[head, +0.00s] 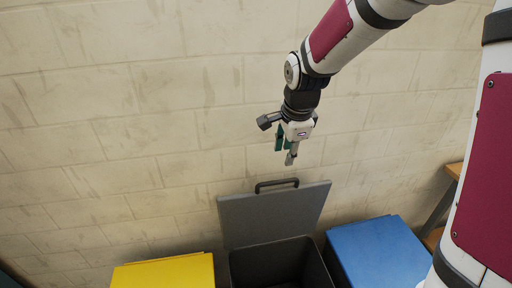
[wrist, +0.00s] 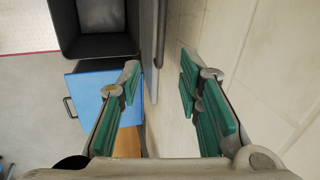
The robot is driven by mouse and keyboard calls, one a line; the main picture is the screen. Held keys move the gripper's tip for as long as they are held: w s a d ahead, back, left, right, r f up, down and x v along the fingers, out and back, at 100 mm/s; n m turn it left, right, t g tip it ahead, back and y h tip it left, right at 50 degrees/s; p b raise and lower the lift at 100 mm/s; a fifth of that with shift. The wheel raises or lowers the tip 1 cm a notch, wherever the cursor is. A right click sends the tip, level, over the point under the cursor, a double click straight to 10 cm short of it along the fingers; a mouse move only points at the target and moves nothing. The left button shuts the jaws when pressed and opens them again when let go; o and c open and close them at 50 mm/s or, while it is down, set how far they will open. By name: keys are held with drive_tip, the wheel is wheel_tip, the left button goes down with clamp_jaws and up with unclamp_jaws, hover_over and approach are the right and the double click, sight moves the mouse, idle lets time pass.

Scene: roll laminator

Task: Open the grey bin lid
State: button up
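The grey bin (head: 270,264) stands between two other bins, and its dark inside shows. Its grey lid (head: 278,213) stands up, hinged at the back, with a dark handle (head: 277,184) on its top edge. In the wrist view the raised lid (wrist: 149,30) is seen nearly edge-on, beside the open grey bin (wrist: 98,45). My gripper (head: 287,158) hangs above the lid's top edge, apart from the handle, near the wall. In the wrist view its green-padded fingers (wrist: 168,88) are spread wide with nothing between them.
A yellow-lidded bin (head: 165,273) is at left and a blue-lidded bin (head: 378,255) at right, both shut. A pale block wall (head: 130,110) rises close behind. A wooden-topped table (head: 453,172) is at the far right.

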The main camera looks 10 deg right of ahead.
sight(278, 181)
drive_tip(key=shift+m, duration=0.3)
drive_tip(key=x, duration=1.4)
drive_tip(key=shift+w+f+p, duration=0.2)
drive_tip(key=shift+f+p, duration=0.1)
drive_tip(key=shift+p, duration=0.1)
drive_tip(key=shift+c, duration=0.2)
clamp_jaws()
